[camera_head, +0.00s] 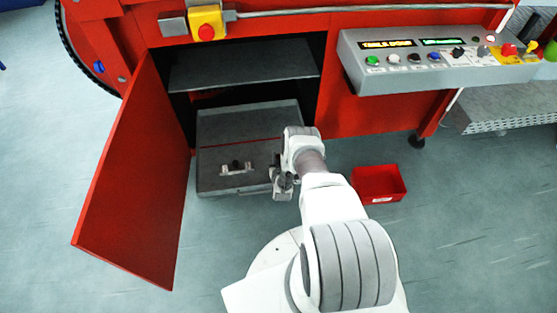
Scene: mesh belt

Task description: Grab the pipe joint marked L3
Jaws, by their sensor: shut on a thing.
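My gripper (282,192) is at the right front side of a grey tray-like drawer (207,188) in the lower part of the open cabinet. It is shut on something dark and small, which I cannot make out. A small light-coloured metal part with a dark middle (237,168) lies in the drawer, to the left of my gripper and apart from it. No L3 mark is readable on it, so I cannot tell whether it is the pipe joint. My own arm hides part of the area to the right of the drawer.
The red cabinet door (135,185) stands wide open at left. A dark shelf (243,70) is above the drawer. A red bin (379,184) is on the floor to the right. A control panel (440,58) juts out at upper right. Floor in front of the drawer is clear.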

